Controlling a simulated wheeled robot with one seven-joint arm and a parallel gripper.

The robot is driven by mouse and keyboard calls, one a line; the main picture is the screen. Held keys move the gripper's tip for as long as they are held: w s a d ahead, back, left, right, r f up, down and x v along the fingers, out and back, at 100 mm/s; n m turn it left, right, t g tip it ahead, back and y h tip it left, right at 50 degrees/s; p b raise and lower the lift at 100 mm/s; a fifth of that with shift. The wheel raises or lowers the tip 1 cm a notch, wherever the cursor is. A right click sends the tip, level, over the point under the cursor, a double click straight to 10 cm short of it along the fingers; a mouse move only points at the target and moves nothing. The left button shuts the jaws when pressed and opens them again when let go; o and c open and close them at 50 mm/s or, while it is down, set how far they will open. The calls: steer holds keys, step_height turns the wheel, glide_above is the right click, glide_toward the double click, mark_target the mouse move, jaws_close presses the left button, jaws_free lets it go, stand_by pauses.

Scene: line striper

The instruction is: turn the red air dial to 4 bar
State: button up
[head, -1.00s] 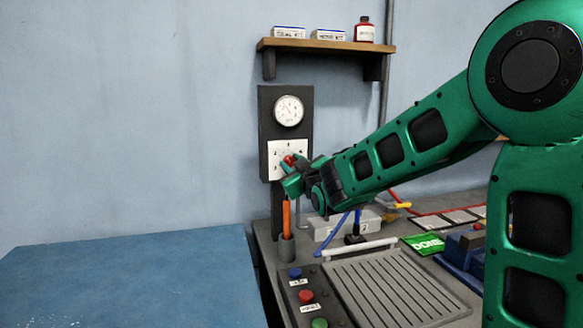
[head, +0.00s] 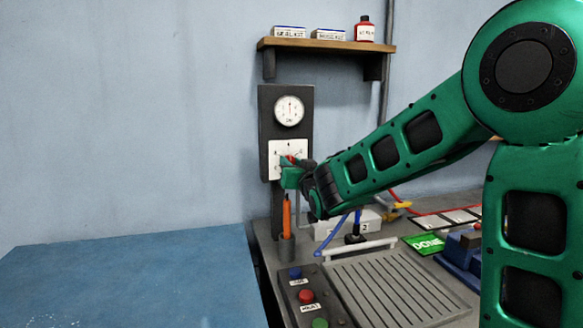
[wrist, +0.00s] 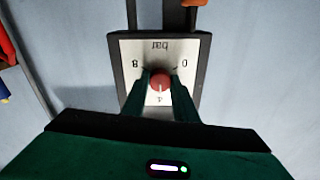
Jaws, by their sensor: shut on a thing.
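The red air dial (wrist: 161,77) sits on a white plate (wrist: 135,55) with upside-down marks 8, 4, 0 and "bar" in the wrist view. A pale pointer line on the dial points down toward the 4. My gripper (wrist: 160,88) is shut on the dial, with a green finger on each side. In the head view my gripper (head: 289,170) covers much of the dial, and only a little red (head: 290,159) shows. The round gauge (head: 289,110) above has its needle standing about upright.
A shelf (head: 325,46) with two boxes and a red bottle (head: 364,30) hangs above. An orange tool (head: 286,216) stands in a holder below my gripper. Colored buttons (head: 306,296) and a grooved tray (head: 385,285) lie in front. A blue surface (head: 130,275) is at left.

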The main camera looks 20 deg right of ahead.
steer(key=shift+f, duration=0.2)
steer(key=o, duration=1.1)
steer(key=shift+r, duration=0.1)
steer(key=shift+c, duration=0.2)
steer(key=shift+s, duration=0.1)
steer(key=s, duration=1)
steer(key=shift+s+d+f, duration=0.15)
steer(key=shift+s+f, duration=0.1)
steer(key=shift+f, duration=0.05)
